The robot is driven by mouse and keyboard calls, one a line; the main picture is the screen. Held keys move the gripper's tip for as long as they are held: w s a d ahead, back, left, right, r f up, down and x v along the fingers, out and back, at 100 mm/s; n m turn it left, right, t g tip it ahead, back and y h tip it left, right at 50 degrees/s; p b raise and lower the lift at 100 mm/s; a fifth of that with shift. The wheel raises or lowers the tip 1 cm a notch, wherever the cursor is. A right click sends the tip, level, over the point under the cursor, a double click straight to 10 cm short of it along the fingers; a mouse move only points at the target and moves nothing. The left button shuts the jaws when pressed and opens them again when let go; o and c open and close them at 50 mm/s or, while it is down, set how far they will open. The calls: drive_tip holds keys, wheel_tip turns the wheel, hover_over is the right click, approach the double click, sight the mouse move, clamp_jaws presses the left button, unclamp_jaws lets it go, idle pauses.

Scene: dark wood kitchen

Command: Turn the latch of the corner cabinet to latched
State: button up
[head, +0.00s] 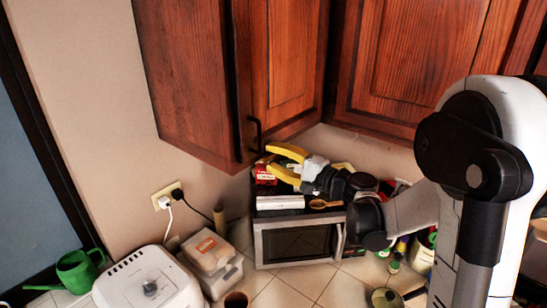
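The upper cabinet at the corner (287,62) has reddish-brown wood doors and hangs above the counter. A small dark handle or latch (256,134) sits low on its door's left edge; its turned position is too small to tell. My gripper (269,159) has yellow fingers and reaches in from the right, just below the cabinet and over the microwave. Its fingers point left and are apart, with nothing seen between them. The fingertips are a little below and right of the dark handle, and I see no clear contact.
A microwave (299,246) stands below my gripper, with a red box (264,174) and a wooden spoon (325,204) on top. White containers (208,254), a white appliance (150,285) and a green watering can (77,271) stand to the left. Another cabinet door (407,60) is at right.

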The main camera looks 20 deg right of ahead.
clamp_jaws()
drive_tip(key=shift+m, duration=0.3)
drive_tip(key=m+b, duration=0.2)
drive_tip(key=m, duration=0.1)
drive_tip(key=shift+r+m+b, duration=0.3)
drive_tip(key=shift+b, duration=0.05)
drive_tip(key=shift+w+d+r+m+b, duration=0.25)
drive_tip(key=shift+m+b, duration=0.6)
drive_tip(key=shift+m, duration=1.4)
drive_tip(key=shift+w+d+r+m+b, duration=0.25)
drive_tip(key=shift+m+b, duration=0.6)
drive_tip(key=shift+m, duration=1.45)
drive_tip(key=shift+w+d+r+m+b, duration=0.1)
drive_tip(key=shift+d+r+m+b, duration=0.5)
drive_tip(key=shift+m, duration=1.65)
drive_tip(key=shift+a+f, duration=0.2)
drive_tip(key=shift+f, duration=0.05)
